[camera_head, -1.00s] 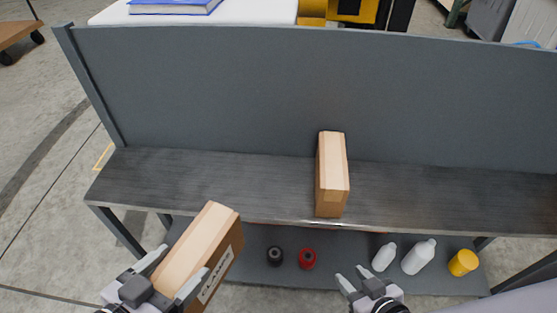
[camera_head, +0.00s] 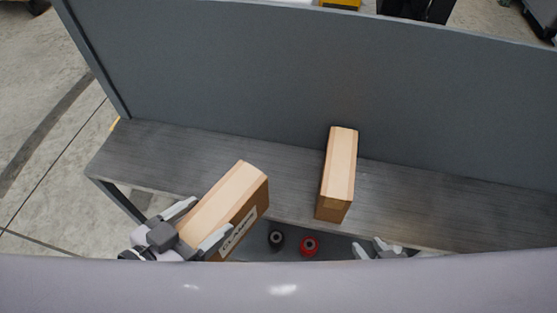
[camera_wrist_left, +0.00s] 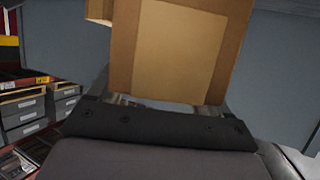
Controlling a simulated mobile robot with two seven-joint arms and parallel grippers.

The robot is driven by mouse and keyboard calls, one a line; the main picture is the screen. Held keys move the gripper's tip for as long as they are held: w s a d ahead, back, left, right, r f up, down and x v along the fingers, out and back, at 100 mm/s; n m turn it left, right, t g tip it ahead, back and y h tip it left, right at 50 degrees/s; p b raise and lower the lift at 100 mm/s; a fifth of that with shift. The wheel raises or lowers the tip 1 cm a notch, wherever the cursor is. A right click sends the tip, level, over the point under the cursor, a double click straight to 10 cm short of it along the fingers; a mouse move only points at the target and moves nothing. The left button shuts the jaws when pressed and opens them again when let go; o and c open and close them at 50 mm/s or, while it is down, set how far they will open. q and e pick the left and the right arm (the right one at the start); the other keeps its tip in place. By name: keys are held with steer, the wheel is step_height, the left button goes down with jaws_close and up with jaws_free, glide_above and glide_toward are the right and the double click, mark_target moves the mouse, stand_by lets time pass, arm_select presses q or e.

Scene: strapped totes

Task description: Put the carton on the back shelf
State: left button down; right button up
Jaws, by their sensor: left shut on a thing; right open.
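My left gripper (camera_head: 190,228) is shut on a brown carton (camera_head: 228,205) with a white label on its side. The carton is tilted and shows over the front left part of the grey shelf (camera_head: 150,155); I cannot tell whether it touches the shelf. In the left wrist view the carton (camera_wrist_left: 178,50) fills the upper middle, between the fingers. A second, similar carton (camera_head: 340,170) stands on the shelf, right of the held one. My right gripper (camera_head: 378,250) is open and empty near the shelf's front edge, partly hidden at the bottom.
A tall grey back panel (camera_head: 250,70) rises behind the shelf. A black item (camera_head: 276,239) and a red item (camera_head: 309,246) stand on a lower level. The shelf is clear at the far left and right of the standing carton. Grey bins (camera_wrist_left: 25,118) show in the left wrist view.

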arm_select(q)
steer(key=shift+w+d+r, duration=0.1)
steer(key=shift+w+r, duration=0.15)
steer(key=shift+w, duration=0.2)
steer(key=w+d+p, duration=0.2)
steer(key=w+d, duration=0.2)
steer(key=w, duration=1.4)
step_height(320, 180, down, 7)
steer(key=b, duration=0.1)
steer(key=shift+w+d, duration=0.3)
jaws_free()
steer(key=shift+s+a+f, duration=0.1)
steer(key=shift+f, duration=0.15)
